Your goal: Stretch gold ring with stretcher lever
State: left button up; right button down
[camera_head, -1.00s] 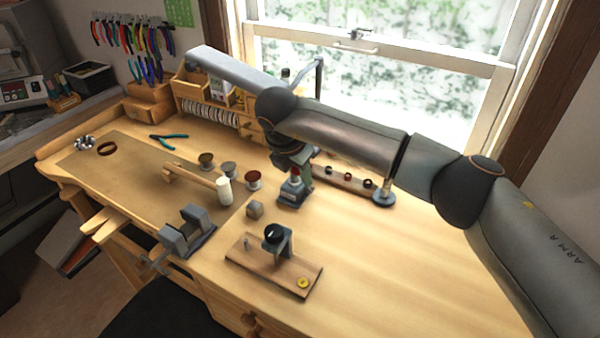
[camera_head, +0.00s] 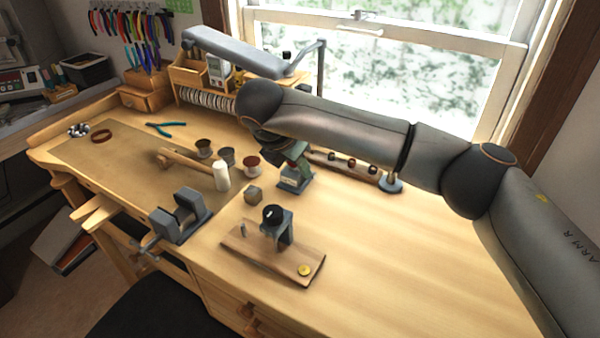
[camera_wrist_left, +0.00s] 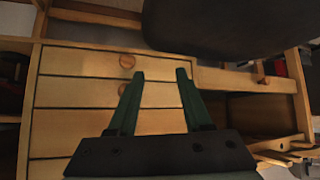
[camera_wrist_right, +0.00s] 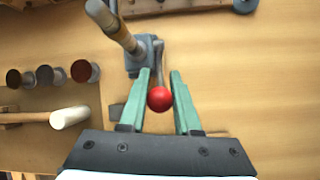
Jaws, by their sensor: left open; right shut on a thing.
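The ring stretcher (camera_head: 294,181) is a small blue-grey stand on the bench under my right arm. In the right wrist view its base (camera_wrist_right: 140,60) has a tapered, tan-and-grey post and a lever with a red ball knob (camera_wrist_right: 159,98). My right gripper (camera_wrist_right: 160,76) is shut on the lever, with the knob between its green fingers. In the head view this gripper (camera_head: 298,156) hides the knob. I cannot make out the gold ring with certainty. My left gripper (camera_wrist_left: 158,74) is open and empty in front of the bench drawers.
A wooden board (camera_head: 262,256) with a black-topped tool and a yellow disc stands in front. The bench's right side is clear. A dark stool (camera_wrist_left: 215,25) is near my left gripper.

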jog(key=f+b, duration=0.1)
jog(key=s+f+b, duration=0.1)
jog(key=b, duration=0.1)
jog(key=a+f+b, duration=0.1)
jog(key=shift+s+a+b, duration=0.1)
jog(key=shift+s+b, duration=0.25)
jog(key=shift+s, duration=0.05)
jog(key=shift+s+f+b, duration=0.1)
jog(key=shift+f+b, duration=0.05)
jog(key=shift+b, duration=0.2)
jog(key=shift+a+f, duration=0.1)
jog(key=shift+s+f+b, duration=0.1)
jog(key=shift+s+b, duration=0.05)
jog(key=shift+b, duration=0.4)
pick_arm(q)
notch_tip(320, 180, down, 6)
jog(key=w+d, duration=0.1)
jog(key=d, duration=0.1)
jog(key=shift+w+r+h, duration=0.15)
jog(key=shift+r+h, duration=0.05)
jog(key=shift+h, duration=0.1)
jog(key=shift+d+f, duration=0.1)
jog(key=shift+f, duration=0.05)
pick_arm(e)
jog(key=c, duration=0.8)
grip_release()
jog(key=shift+o, duration=0.2)
